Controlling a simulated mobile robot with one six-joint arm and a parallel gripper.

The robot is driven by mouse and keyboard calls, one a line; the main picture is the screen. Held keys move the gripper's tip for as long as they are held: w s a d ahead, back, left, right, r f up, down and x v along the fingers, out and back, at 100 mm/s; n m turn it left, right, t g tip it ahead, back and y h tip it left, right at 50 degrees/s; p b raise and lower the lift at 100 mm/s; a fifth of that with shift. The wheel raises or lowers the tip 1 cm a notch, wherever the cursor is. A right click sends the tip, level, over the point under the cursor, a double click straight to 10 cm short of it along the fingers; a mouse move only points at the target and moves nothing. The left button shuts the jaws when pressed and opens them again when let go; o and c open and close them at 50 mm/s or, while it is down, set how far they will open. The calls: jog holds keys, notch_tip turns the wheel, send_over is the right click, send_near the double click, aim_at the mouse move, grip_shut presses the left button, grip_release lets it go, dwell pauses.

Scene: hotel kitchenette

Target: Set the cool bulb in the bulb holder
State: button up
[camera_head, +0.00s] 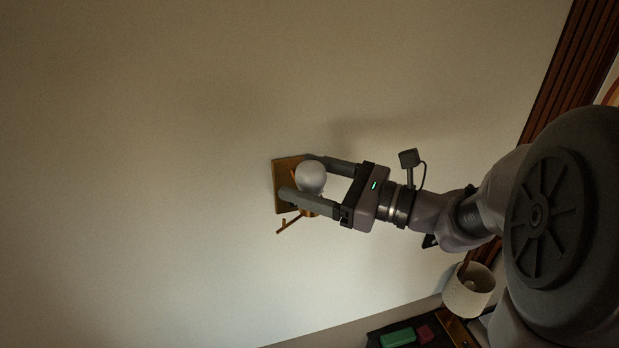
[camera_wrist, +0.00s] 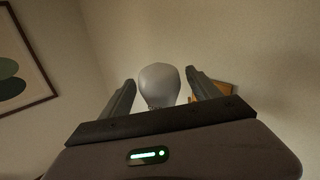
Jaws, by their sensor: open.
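A pale, whitish-grey bulb (camera_head: 311,176) sits at a wall-mounted holder with a wooden backplate (camera_head: 281,200) and a copper-coloured socket part under the bulb. My gripper (camera_head: 303,180) is open, with one finger on each side of the bulb. In the wrist view the bulb (camera_wrist: 159,86) stands between the two fingers (camera_wrist: 160,92), with a visible gap on each side. A bit of the wooden backplate (camera_wrist: 222,88) shows behind the right finger. The bulb's base is mostly hidden, so I cannot tell how it sits in the socket.
A lamp with a cream shade (camera_head: 468,290) stands at the lower right, near a dark surface with a green block (camera_head: 397,338) and a red block (camera_head: 425,333). A framed picture (camera_wrist: 22,65) hangs at the left in the wrist view. The wall around the holder is bare.

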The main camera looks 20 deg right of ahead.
jog(key=b+v, duration=0.4)
jog(key=v, duration=1.3)
jog(key=s+a+f+n+g+h+b, duration=0.25)
jog(key=a+f+n+b, duration=0.35)
jog(key=f, duration=0.5)
jog(key=s+a+f+n+g+h+b, duration=0.15)
jog(key=a+f+g+b, duration=0.3)
jog(key=f+b, duration=0.5)
jog(key=s+a+f+n+g+h+b, duration=0.2)
jog(key=s+a+f+n+g+b, duration=0.25)
jog(key=f, duration=0.75)
notch_tip(320, 180, down, 15)
jog(key=a+n+t+h+b, duration=0.1)
jog(key=n+t+h+b, duration=0.4)
jog(key=b, duration=0.8)
jog(key=n, duration=0.3)
jog(key=shift+w+r+n, duration=0.25)
jog(key=shift+n, duration=0.05)
jog(key=shift+a, duration=0.1)
